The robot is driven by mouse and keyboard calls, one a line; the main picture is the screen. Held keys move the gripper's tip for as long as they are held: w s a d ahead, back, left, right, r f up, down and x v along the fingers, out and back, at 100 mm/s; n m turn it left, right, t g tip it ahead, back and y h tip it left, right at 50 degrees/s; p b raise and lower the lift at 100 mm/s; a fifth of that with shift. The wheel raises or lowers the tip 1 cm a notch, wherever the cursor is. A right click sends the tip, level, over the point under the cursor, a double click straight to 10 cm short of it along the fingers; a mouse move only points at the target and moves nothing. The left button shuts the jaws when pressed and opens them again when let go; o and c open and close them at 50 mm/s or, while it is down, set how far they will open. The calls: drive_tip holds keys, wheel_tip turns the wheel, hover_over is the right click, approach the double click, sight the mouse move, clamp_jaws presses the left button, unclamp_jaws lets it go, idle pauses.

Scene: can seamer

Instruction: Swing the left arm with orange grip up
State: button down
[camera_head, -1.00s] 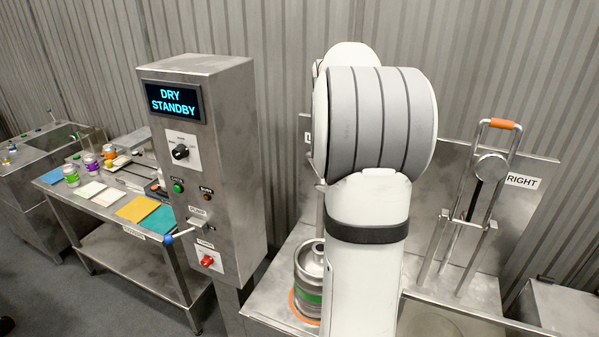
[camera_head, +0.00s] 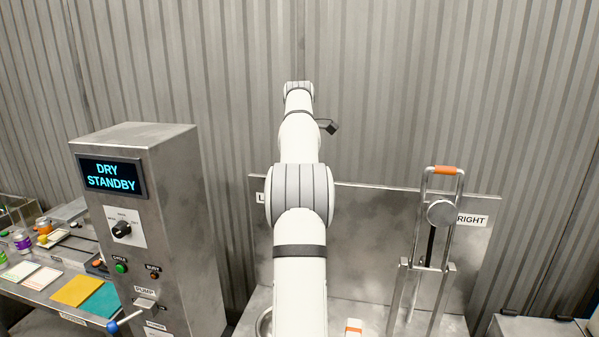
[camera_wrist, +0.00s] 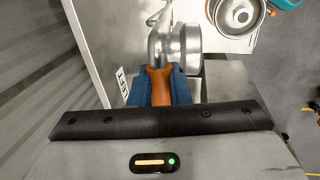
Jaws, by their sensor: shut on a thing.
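In the wrist view, the orange grip (camera_wrist: 158,90) lies between the blue fingers of my gripper (camera_wrist: 159,80), which is shut on it. The metal left arm (camera_wrist: 179,45) and its round weight extend beyond the fingers, near the LEFT sign (camera_wrist: 122,80). In the head view, my own arm hides the left arm, its grip and my gripper; only the edge of the LEFT sign (camera_head: 261,198) shows.
The right arm, with its own orange grip (camera_head: 445,170), stands upright by the RIGHT sign (camera_head: 472,220). The control cabinet (camera_head: 165,190) reads DRY STANDBY. A metal keg (camera_wrist: 235,15) shows in the wrist view.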

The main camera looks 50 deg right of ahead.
drive_tip(key=shift+w+d+f, duration=0.25)
drive_tip(key=shift+w+d, duration=0.15)
drive_tip(key=shift+w, duration=0.05)
